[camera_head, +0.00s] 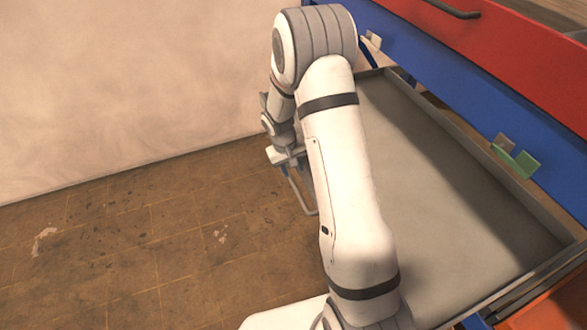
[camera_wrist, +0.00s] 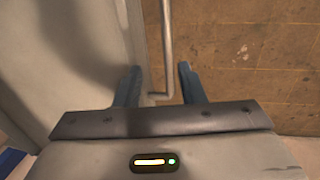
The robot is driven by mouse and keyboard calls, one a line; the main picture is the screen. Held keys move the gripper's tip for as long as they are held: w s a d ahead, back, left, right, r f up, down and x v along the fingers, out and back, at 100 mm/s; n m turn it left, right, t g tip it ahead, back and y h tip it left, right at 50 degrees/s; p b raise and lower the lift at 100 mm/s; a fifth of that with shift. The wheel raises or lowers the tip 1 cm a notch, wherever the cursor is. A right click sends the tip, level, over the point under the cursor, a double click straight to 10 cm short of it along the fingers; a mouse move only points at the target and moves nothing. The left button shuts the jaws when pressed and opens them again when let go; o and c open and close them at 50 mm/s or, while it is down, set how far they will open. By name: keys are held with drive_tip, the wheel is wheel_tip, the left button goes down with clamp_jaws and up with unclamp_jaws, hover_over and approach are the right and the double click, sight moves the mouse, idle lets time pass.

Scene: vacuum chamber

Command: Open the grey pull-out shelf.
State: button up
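The grey pull-out shelf (camera_head: 430,170) stands out from under the blue front in the head view, its flat tray showing behind my arm. Its thin metal handle (camera_head: 303,200) is on the outer front side, partly hidden by my arm. My gripper (camera_head: 287,157) is at the handle's far end. In the wrist view the handle (camera_wrist: 167,45) runs down between the two blue fingers of my gripper (camera_wrist: 160,85). The fingers are apart, with visible gaps beside the bar, so the gripper is open around it. The shelf's grey surface (camera_wrist: 70,40) fills the left.
A blue drawer front (camera_head: 450,80) and a red one (camera_head: 480,40) with a dark handle are above the shelf. Small green (camera_head: 525,162) and grey clips sit at the blue edge. The brown tiled floor (camera_head: 150,230) left of the shelf is clear, up to a pale wall (camera_head: 120,90).

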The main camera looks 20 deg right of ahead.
drive_tip(key=shift+a+r+p, duration=0.2)
drive_tip(key=shift+r+p, duration=0.25)
drive_tip(key=shift+r, duration=0.55)
drive_tip(key=shift+f, duration=0.1)
wheel_tip(320, 180, up, 8)
drive_tip(key=a, duration=0.1)
drive_tip(key=shift+a, duration=0.25)
drive_tip(key=shift+s+f+p, duration=0.1)
drive_tip(key=shift+p, duration=0.2)
drive_tip(key=shift+c, duration=0.2)
